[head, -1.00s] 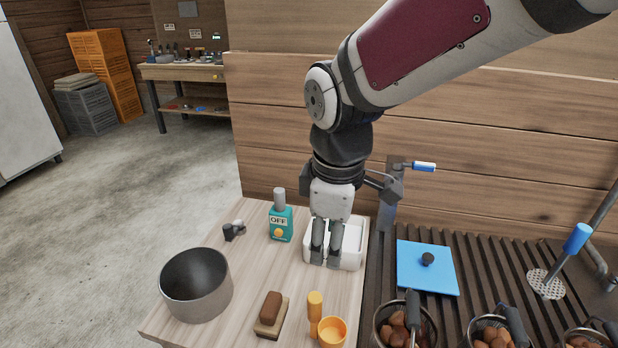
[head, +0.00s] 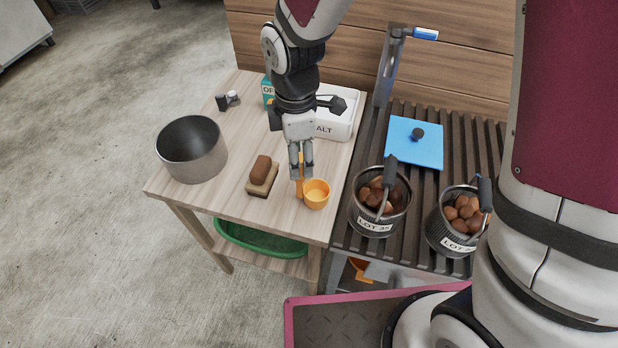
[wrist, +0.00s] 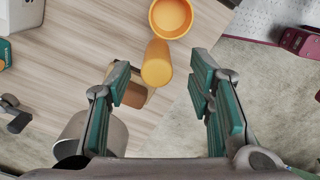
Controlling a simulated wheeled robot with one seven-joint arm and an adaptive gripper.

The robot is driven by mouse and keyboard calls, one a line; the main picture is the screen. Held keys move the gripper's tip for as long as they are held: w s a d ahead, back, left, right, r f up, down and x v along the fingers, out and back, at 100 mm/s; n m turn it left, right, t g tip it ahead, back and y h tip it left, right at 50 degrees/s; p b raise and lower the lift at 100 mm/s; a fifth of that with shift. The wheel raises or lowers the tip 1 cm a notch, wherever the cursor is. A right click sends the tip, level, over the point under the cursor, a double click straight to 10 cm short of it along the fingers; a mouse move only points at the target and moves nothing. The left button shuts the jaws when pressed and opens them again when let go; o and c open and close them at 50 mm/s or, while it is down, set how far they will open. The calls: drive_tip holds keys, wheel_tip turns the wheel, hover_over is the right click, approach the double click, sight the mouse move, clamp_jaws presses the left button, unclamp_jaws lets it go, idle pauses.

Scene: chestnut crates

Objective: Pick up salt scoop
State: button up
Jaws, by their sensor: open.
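The salt scoop is orange-yellow, with a round cup (head: 317,195) and an upright-looking handle, near the front right corner of the wooden table. In the wrist view its handle (wrist: 157,63) shows between my fingers and its cup (wrist: 171,17) lies beyond, at the top. My gripper (head: 301,174) points down at the handle, with its fingers open. In the head view the fingers hide the handle's upper part. In the wrist view my gripper (wrist: 160,72) shows a gap on both sides of the handle; I see no contact.
A brown-topped brush (head: 262,174) lies left of the scoop, with a metal pot (head: 191,148) farther left. A white box lettered "ALT" (head: 340,124) stands behind my gripper. Baskets of chestnuts (head: 377,215) stand to the right on the slatted counter.

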hover_over(312, 181)
drive_tip(key=s+a, duration=0.1)
drive_tip(key=a, duration=0.2)
drive_tip(key=shift+d+f, duration=0.15)
drive_tip(key=shift+f, duration=2.65)
clamp_jaws()
